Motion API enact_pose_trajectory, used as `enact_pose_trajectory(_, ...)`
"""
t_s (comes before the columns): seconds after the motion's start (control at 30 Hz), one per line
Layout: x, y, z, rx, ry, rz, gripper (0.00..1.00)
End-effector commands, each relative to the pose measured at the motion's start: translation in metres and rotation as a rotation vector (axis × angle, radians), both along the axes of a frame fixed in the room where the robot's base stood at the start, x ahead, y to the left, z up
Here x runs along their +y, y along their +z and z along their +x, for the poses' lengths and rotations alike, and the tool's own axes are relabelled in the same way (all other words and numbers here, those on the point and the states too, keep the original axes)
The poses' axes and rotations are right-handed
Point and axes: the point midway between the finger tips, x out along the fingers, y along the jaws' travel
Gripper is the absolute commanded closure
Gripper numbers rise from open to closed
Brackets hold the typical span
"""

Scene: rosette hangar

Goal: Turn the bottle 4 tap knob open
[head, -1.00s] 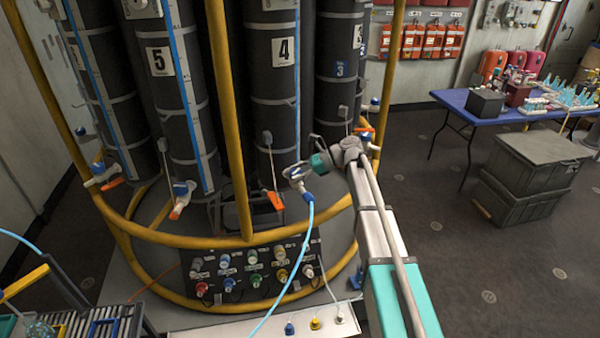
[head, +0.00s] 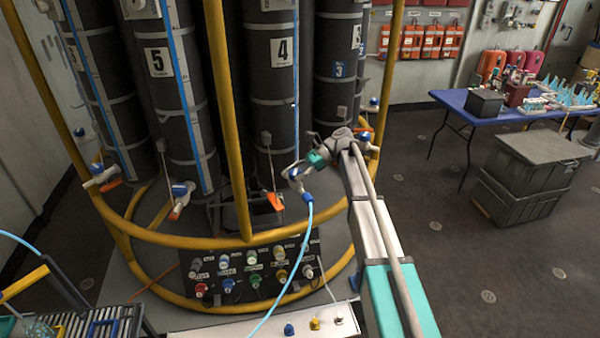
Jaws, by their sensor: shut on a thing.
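Bottle 4 (head: 271,95) is a tall dark cylinder with a white "4" label, standing in the rack in the head view. My gripper (head: 294,174) is at its lower right front, shut on the blue-and-white tap knob there. The fingers cover most of the knob, so its exact angle is hard to tell. A light blue hose (head: 309,225) hangs from a blue fitting just below my gripper. An orange piece (head: 275,201) shows to the left of my gripper, low in front of the bottle.
A yellow rail (head: 190,240) curves around the bottles, below my gripper. A panel of coloured connectors (head: 254,268) sits under it. Bottle 5 (head: 160,95) stands to the left. A blue table (head: 455,100) and stacked grey crates (head: 530,170) stand right; floor between is clear.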

Motion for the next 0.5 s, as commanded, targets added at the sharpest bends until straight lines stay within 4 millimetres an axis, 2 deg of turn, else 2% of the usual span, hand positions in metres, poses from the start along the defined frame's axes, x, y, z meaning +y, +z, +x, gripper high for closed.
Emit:
enact_pose_trajectory(0.07, 0.0016, 0.0014, 0.0061, -0.003, -0.011, 0.008, 0.87)
enact_pose_trajectory(0.1, 0.0018, 0.0015, 0.0060, -0.003, -0.010, 0.008, 0.35)
enact_pose_trajectory(0.27, 0.0017, 0.0010, 0.0050, -0.003, -0.011, 0.005, 0.06)
enact_pose_trajectory(0.5, 0.0015, 0.0004, 0.0023, -0.002, -0.006, 0.002, 0.04)
